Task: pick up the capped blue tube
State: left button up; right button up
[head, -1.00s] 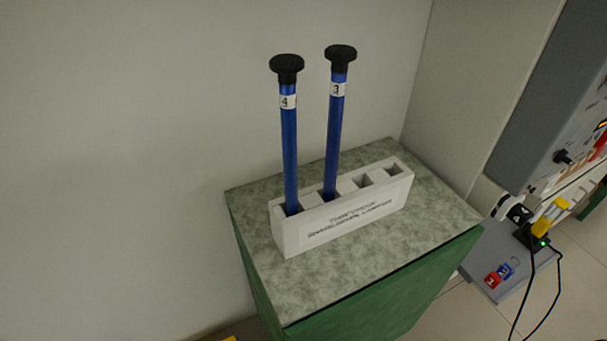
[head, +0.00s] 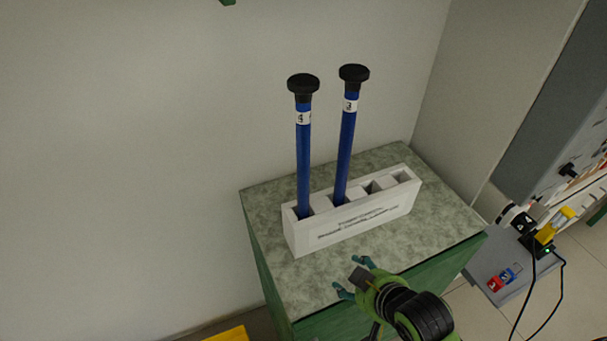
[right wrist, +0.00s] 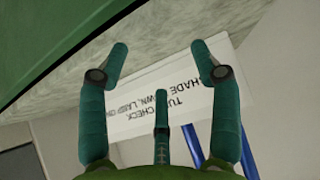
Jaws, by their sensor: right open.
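Two blue tubes stand upright in a white rack (head: 365,220); both have black caps. My right gripper (head: 354,277) is open and empty in front of the rack, over the cabinet's front edge. In the right wrist view its spread fingers (right wrist: 159,58) face the rack's printed side (right wrist: 170,95), with nothing between them. Parts of the tubes (right wrist: 194,145) show there beyond the rack; their caps are out of that view. My left gripper is not in view.
The rack stands on a green cabinet with a mottled top (head: 262,205); its right-hand slots are empty. Walls stand close behind and to the right. A grey machine (head: 550,110) is at the right, with red and blue padlocks (head: 503,280) on a grey surface below.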

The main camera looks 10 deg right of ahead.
jog(key=w+a+r+t+y, duration=0.1)
jog(key=w+r+t+y, duration=0.15)
jog(key=w+r, duration=0.35)
jog(key=n+t+y, duration=0.2)
jog(key=t+y, duration=0.1)
jog(key=t, duration=0.2)
send_near(309, 177)
jog(key=w, duration=0.4)
jog(key=p+x, duration=0.1)
jog(key=x, duration=0.1)
jog(key=a+p+x, duration=0.1)
jog(key=x, duration=0.1)
jog(key=p+x, duration=0.1)
jog(key=x, duration=0.1)
jog(key=shift+w+a, duration=0.1)
jog(key=shift+a, duration=0.2)
jog(key=shift+w+a+f, duration=0.15)
jog(key=shift+w+a, duration=0.05)
jog(key=shift+w, duration=0.25)
jog(key=c, duration=1.3)
